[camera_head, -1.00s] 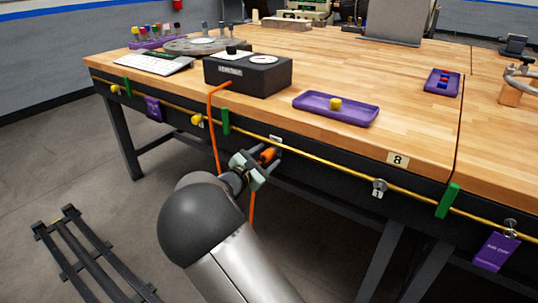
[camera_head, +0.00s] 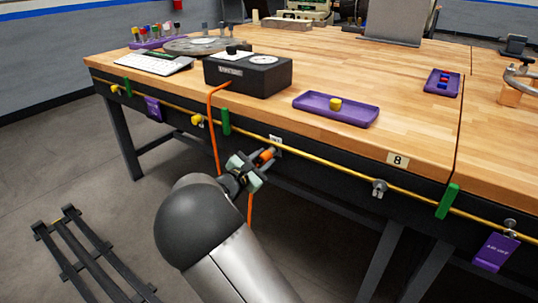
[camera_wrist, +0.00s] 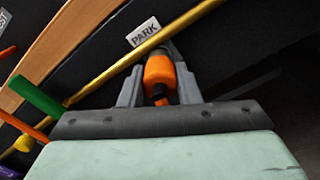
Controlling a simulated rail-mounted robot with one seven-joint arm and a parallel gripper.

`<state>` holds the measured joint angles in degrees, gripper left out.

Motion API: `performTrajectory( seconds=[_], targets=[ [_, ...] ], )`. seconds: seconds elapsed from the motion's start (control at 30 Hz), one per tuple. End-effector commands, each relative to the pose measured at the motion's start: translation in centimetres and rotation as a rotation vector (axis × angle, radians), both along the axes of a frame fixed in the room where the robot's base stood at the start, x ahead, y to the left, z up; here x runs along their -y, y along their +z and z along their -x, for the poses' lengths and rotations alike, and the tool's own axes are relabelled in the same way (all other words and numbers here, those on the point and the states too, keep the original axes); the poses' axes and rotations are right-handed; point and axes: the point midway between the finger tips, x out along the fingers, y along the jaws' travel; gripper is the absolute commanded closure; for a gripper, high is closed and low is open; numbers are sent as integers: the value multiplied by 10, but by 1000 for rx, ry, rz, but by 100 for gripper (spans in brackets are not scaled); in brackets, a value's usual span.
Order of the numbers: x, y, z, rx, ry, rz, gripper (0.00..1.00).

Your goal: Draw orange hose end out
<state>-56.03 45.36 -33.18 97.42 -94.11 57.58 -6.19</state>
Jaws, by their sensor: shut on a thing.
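The orange hose end (camera_head: 266,155) is at the front edge of the workbench, by the small PARK label. My gripper (camera_head: 258,161) is shut on it, with the arm reaching up from below. In the wrist view the orange hose end (camera_wrist: 159,72) sits between the two grey fingers, with a dark tip toward the palm. The orange hose (camera_head: 215,130) hangs from the black gauge box (camera_head: 248,75) down the bench front; its lower part passes behind my gripper. The fingers hide part of the hose end.
A yellow rail (camera_head: 320,160) runs along the bench front, close to my fingers. Green clips (camera_head: 226,121) and small yellow and grey fittings sit along it. The PARK label (camera_wrist: 143,32) is just above the fingers. A purple tray (camera_head: 335,108) lies on the bench top.

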Motion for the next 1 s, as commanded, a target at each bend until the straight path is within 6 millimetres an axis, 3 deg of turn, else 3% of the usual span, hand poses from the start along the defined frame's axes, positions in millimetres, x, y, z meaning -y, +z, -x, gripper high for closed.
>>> performTrajectory(
  seconds=[1.0],
  targets=[
    [-17,0,25,1,-1,-1,100]
  ],
)
